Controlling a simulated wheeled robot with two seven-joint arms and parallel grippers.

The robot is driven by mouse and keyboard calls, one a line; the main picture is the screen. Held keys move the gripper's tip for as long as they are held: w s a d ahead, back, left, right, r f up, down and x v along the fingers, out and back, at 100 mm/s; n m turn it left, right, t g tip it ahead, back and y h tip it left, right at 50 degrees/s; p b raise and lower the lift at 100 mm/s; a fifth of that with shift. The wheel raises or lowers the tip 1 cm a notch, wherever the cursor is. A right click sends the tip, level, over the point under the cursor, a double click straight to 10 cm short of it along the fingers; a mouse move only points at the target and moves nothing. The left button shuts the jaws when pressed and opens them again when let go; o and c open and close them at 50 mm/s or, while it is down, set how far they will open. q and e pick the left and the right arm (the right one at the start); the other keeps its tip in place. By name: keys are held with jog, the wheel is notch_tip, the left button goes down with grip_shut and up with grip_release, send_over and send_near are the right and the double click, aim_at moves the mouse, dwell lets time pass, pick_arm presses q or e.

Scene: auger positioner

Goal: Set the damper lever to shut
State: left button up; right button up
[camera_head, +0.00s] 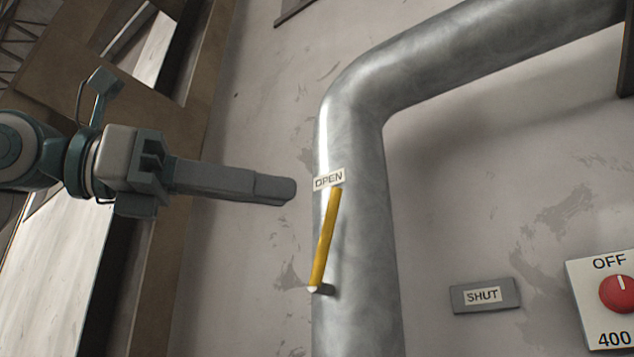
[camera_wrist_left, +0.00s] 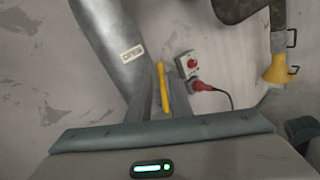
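The yellow damper lever (camera_head: 325,240) is pivoted at its lower end on the grey metal pipe (camera_head: 362,215). It points up, tilted slightly right, with its upper end at the OPEN label (camera_head: 328,179). A SHUT label (camera_head: 483,296) is on a grey plate to the right of the pipe. My left gripper (camera_head: 288,191) comes in from the left, its tips left of the lever's upper end and apart from it in the head view. In the left wrist view its fingers are apart, and the lever (camera_wrist_left: 162,86) shows in the gap between them. My right gripper is not in view.
A box with a red knob (camera_head: 618,293) marked OFF and 400 is on the wall at the right. The left wrist view also shows a red plug (camera_wrist_left: 196,85) with a black cable and a yellow-ended fitting (camera_wrist_left: 275,70). The wall between pipe and SHUT plate is clear.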

pick_arm(q)
jog(key=p+x, duration=0.2)
jog(key=x, duration=0.4)
jog(key=shift+d, duration=0.15)
jog(key=shift+c, duration=0.4)
grip_shut()
